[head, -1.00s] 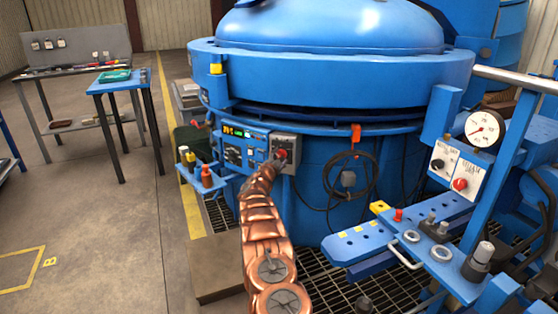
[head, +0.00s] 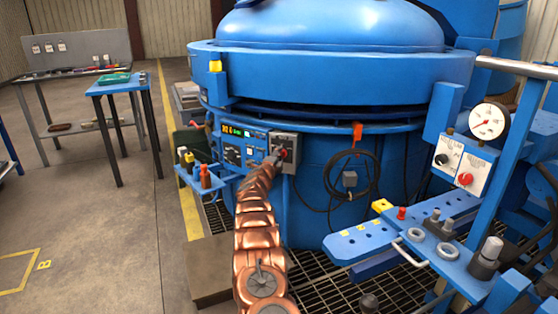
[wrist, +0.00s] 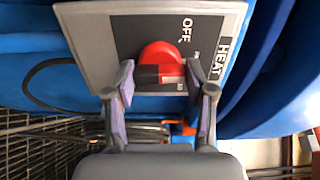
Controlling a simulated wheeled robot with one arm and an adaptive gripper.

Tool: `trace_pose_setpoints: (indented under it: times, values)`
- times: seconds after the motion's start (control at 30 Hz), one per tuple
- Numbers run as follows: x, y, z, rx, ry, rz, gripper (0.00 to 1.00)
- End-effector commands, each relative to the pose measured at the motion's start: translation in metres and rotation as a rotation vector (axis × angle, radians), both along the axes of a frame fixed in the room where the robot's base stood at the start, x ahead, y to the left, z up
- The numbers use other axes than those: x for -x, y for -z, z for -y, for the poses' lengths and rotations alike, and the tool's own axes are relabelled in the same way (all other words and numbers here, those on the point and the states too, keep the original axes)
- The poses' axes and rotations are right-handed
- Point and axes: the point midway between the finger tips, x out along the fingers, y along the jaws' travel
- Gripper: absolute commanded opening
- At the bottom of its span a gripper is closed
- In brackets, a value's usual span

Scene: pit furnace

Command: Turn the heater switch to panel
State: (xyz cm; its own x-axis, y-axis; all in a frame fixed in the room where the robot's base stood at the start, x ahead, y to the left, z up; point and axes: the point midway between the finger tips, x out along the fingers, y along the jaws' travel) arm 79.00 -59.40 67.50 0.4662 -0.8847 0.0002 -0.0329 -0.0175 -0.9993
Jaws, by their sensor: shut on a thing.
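The heater switch is a red knob (wrist: 160,62) on a grey plate (wrist: 90,40) with a dark face. The lettering "OFF" and "HEAT" shows rotated to its upper right, and a smaller label is partly hidden by a finger. My gripper (wrist: 160,76) has one finger on each side of the knob and is shut on it. The knob's lower part is darker red. In the head view my gripper (head: 274,159) reaches the grey switch box (head: 291,140) on the furnace front, where a little of the red knob shows. Which mark the knob points at cannot be told.
A control panel (head: 231,151) with a lit display adjoins the switch box on the left. A bottle shelf (head: 194,176) is below left. A hanging cable (head: 335,180) and a blue bench (head: 370,236) are to the right. Open floor lies left of the yellow line.

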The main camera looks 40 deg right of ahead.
Motion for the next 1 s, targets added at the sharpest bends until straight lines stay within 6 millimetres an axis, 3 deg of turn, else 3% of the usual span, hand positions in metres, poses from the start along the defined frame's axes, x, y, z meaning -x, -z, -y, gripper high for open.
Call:
trace_pose_setpoints:
  times: [0.57, 0.6, 0.83, 1.0]
  values:
    - [-0.0002, 0.0009, -0.0002, -0.02, -0.001, 0.033, 0.19]
    - [-0.0002, 0.0009, -0.0002, -0.02, -0.001, 0.033, 0.55]
    - [0.0, 0.0004, -0.0001, -0.018, 0.0, 0.032, 0.79]
    - [0.0001, 0.0002, 0.0001, -0.017, 0.0, 0.033, 0.79]
